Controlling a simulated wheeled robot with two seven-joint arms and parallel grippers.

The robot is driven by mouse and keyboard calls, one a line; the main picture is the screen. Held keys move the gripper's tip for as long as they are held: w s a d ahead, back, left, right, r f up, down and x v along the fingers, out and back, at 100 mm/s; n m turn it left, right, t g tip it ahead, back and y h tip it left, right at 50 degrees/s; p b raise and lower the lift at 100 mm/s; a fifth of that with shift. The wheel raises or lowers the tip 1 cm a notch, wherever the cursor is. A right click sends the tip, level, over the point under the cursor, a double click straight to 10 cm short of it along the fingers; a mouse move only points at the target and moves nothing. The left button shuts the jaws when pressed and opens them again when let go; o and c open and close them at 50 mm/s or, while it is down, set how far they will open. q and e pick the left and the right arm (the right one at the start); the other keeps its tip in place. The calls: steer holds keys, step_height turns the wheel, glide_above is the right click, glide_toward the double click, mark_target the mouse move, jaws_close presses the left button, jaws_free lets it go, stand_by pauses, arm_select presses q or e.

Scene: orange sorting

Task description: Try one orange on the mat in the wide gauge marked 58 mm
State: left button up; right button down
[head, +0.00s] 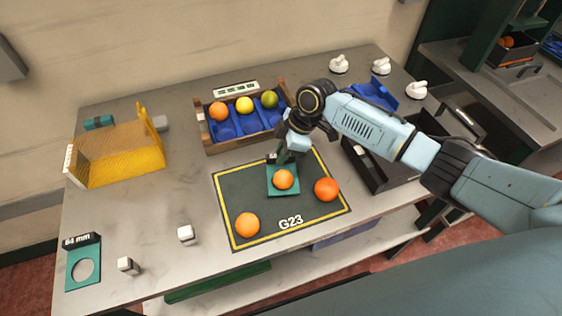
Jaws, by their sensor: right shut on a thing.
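A dark mat (252,194) with a yellow border and "G23" lies on the table. An orange (247,225) sits at its front left and another (326,189) at its right. A third orange (283,180) shows in the middle of a teal square gauge (273,190) at the mat's back. Whether it has passed through the gauge's hole is unclear. My right gripper (281,157) is shut on the gauge's back edge, partly hiding its label. My left gripper is out of view.
A wooden crate (237,144) with blue compartments holds several fruits behind the mat. A yellow bin (143,165) stands at left. A dark tray (366,169) sits right of the mat, beneath my arm. Small white blocks (186,235) stand front left.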

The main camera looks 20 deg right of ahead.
steer(key=shift+r+p, duration=3.25)
steer(key=shift+r, duration=0.25)
